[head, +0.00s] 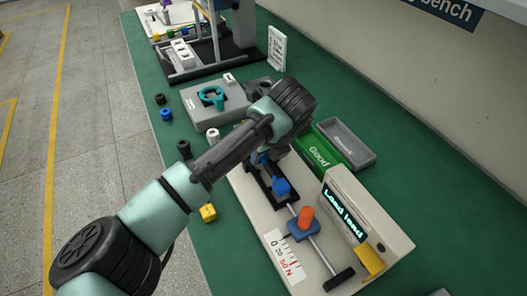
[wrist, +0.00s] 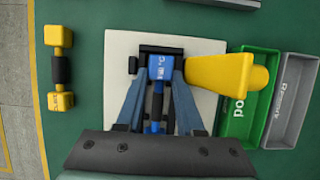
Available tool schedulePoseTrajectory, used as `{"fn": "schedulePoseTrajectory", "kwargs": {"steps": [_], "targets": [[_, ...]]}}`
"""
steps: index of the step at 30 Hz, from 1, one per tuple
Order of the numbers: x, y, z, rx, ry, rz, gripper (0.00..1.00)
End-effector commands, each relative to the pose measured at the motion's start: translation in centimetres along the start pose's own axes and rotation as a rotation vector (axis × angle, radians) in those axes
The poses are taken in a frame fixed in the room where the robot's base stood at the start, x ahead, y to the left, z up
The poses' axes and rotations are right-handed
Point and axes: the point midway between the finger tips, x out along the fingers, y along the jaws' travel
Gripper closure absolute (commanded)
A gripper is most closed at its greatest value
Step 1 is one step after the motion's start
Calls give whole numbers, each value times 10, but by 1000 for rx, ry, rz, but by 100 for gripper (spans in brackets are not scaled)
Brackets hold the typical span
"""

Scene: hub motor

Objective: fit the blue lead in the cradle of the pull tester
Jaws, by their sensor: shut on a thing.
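The blue lead has blue ends and a dark middle. In the wrist view its labelled blue end (wrist: 160,64) lies between the fingertips of my gripper (wrist: 160,77), which is shut on it. The lead lies over the black cradle (wrist: 172,50) of the pull tester. In the head view one blue end (head: 281,187) shows over the black cradle rails. The pull tester's pale base (head: 266,214) carries an orange-topped blue slide and a screen reading "Load lead" (head: 343,216). My arm hides most of the gripper there. I cannot tell if the lead is fully seated.
A yellow lead (wrist: 60,65) lies left of the tester. A yellow piece (wrist: 232,72) stands close on the right in the wrist view. The green "Good" tray (head: 321,147) and a grey tray (head: 347,142) are beyond. A grey fixture (head: 212,108) and small caps lie farther back.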

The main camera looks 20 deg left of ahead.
Motion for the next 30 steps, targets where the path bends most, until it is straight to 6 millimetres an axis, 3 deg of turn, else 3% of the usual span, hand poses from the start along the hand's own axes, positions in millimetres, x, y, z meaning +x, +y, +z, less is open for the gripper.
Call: {"fn": "schedulePoseTrajectory", "kwargs": {"steps": [25, 26, 30], "targets": [[10, 0, -4, 0, 1, 0, 100], [10, 0, -4, 0, 0, 0, 62], [10, 0, -4, 0, 0, 0, 37]]}}
